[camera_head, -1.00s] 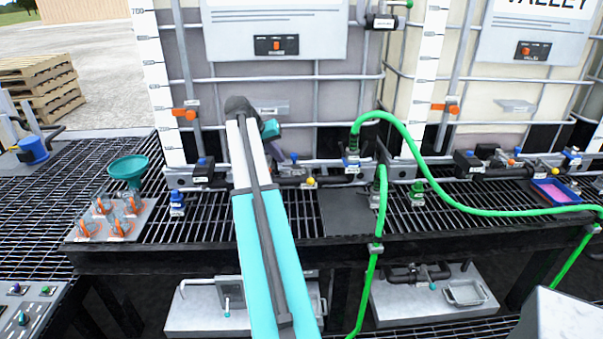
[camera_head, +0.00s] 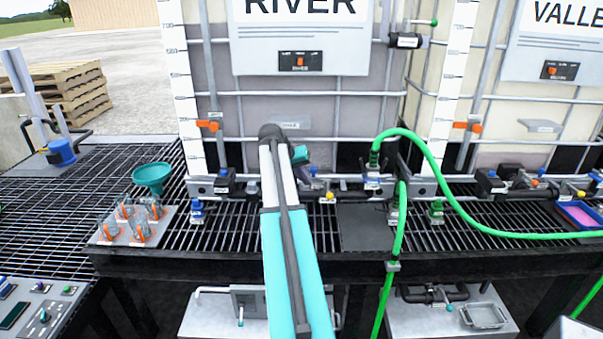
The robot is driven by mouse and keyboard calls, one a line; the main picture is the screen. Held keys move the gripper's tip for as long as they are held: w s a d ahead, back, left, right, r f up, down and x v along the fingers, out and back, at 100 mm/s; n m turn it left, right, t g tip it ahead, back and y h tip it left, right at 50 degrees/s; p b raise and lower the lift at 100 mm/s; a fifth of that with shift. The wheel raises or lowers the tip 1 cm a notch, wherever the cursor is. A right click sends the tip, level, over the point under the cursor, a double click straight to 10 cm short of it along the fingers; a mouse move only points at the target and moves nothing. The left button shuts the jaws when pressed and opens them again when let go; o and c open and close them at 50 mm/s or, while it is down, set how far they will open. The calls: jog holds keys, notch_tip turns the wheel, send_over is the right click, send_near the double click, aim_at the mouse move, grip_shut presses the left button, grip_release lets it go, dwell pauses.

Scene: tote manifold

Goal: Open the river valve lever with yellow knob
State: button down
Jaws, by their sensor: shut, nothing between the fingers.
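The river tote (camera_head: 355,105) stands behind the manifold, with a sign reading RIVER at the top of the view. A small yellow knob (camera_head: 330,196) shows on the manifold below this tote, just right of my arm. Its lever is too small and too covered to tell its angle. My teal and white arm reaches up to the tote front. My gripper (camera_head: 310,168) is at the arm's far end, up and left of the yellow knob and apart from it in the picture. Its fingers are mostly hidden; it is shut and empty.
A green hose (camera_head: 433,165) arches right of the knob, and another runs down past the bench edge. Blue-knobbed valves (camera_head: 222,173) line the manifold. A teal funnel (camera_head: 152,176) and small glasses (camera_head: 140,226) stand at left. A second yellow knob (camera_head: 581,194) is far right.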

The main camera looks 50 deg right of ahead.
aim_at(329, 189)
jog(key=s+d+f+p, duration=0.3)
jog(key=d+f, duration=0.1)
jog(key=shift+s+d+f, duration=0.25)
jog(key=shift+s+d, duration=0.1)
jog(key=shift+s, duration=0.05)
jog(key=shift+w+a, duration=0.1)
dwell(0.5)
